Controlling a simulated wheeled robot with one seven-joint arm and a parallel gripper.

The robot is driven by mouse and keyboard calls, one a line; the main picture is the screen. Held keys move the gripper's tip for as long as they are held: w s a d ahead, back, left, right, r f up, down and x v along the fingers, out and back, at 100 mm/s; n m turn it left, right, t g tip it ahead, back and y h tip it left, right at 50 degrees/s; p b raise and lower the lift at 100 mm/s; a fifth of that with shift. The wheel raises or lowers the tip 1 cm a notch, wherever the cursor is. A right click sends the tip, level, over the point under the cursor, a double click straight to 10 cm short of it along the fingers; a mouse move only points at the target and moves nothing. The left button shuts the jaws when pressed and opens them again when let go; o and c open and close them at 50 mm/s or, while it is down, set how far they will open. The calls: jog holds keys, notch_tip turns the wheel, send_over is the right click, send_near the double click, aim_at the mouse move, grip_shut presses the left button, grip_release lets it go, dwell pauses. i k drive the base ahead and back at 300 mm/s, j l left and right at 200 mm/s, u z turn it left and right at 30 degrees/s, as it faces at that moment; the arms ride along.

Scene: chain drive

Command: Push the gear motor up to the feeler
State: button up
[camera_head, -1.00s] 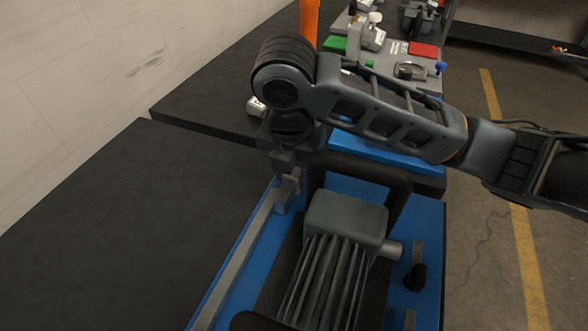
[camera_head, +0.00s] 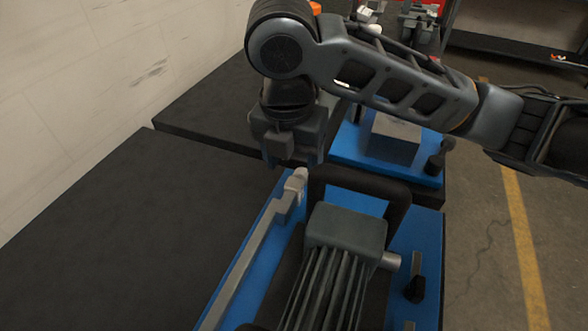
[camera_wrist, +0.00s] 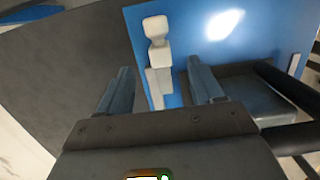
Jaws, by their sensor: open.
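The gear motor (camera_head: 345,230), a grey-green finned block with a short shaft on its right, sits on a blue base plate (camera_head: 429,235) inside a black frame. It shows partly at the right of the wrist view (camera_wrist: 258,97). A pale grey upright piece (camera_head: 297,186), possibly the feeler, stands at the far end of the long grey rail (camera_head: 238,270) left of the motor. In the wrist view it shows between and beyond my fingers (camera_wrist: 157,32). My gripper (camera_head: 292,160) is open and empty, just above and behind that piece.
A black bar handle (camera_head: 362,180) arches at the motor's far end. A black knob (camera_head: 415,288) is on the plate's right. Another blue plate with a grey block (camera_head: 393,140) lies beyond. The dark table (camera_head: 110,230) on the left is bare.

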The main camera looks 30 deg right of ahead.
aim_at(333, 272)
jog(key=l, duration=0.75)
jog(key=k+l, duration=0.15)
jog(key=l, duration=0.55)
